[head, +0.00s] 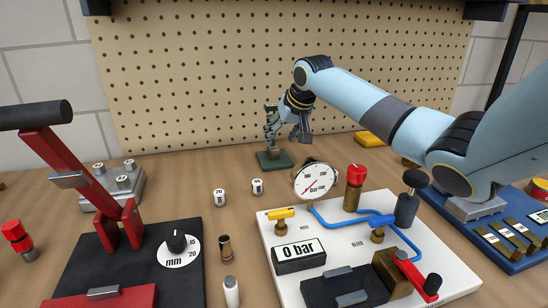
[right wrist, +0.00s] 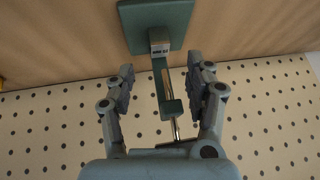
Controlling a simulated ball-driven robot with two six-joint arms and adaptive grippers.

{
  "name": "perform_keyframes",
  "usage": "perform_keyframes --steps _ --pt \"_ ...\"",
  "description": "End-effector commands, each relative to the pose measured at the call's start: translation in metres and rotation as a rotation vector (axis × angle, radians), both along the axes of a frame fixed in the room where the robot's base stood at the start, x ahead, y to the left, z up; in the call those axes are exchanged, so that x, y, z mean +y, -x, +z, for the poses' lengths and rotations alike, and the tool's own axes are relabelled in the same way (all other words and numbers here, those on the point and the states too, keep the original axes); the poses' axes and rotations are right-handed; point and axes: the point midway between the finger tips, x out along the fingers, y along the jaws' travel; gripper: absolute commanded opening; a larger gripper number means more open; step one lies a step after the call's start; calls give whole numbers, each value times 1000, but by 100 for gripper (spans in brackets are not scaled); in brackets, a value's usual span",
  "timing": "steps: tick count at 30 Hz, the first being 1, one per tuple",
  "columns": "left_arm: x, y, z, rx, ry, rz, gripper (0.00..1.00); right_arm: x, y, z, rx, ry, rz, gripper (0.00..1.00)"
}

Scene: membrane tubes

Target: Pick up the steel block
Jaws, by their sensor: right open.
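A small grey metal block (right wrist: 159,48) with a printed label, which looks like the steel block, sits on the green base (right wrist: 176,20) of a small stand in the right wrist view. The stand's green column and a thin metal rod extend from there toward my gripper. My right gripper (right wrist: 168,78) is open, its fingers on either side of the stand and short of the block, with nothing held. In the head view my right gripper (head: 287,118) is at the stand, whose green base (head: 274,160) rests on the table; the block is hard to make out there. My left gripper is not in view.
A pegboard (head: 200,70) stands close behind. In front are a white panel (head: 440,275) with a dial gauge (head: 315,181), two small white labelled cylinders (head: 219,197), and a red-levered press (head: 85,185). A grey block with several studs (head: 118,185) is at left. A yellow block (head: 369,139) lies at right.

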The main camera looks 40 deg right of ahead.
Motion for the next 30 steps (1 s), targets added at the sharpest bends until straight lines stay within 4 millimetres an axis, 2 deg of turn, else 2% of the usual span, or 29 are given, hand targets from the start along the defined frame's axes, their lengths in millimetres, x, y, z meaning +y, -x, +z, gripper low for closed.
perform_keyframes --steps 5,14,23,30 --pt "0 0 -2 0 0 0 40 -1 -8 -14 2 -1 0 54" --pt "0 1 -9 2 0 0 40 -5 -27 -52 2 -2 -1 54" --pt "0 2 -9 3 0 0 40 -6 -30 -57 1 1 0 54" --pt "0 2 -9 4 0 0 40 -6 -30 -57 1 1 0 25"
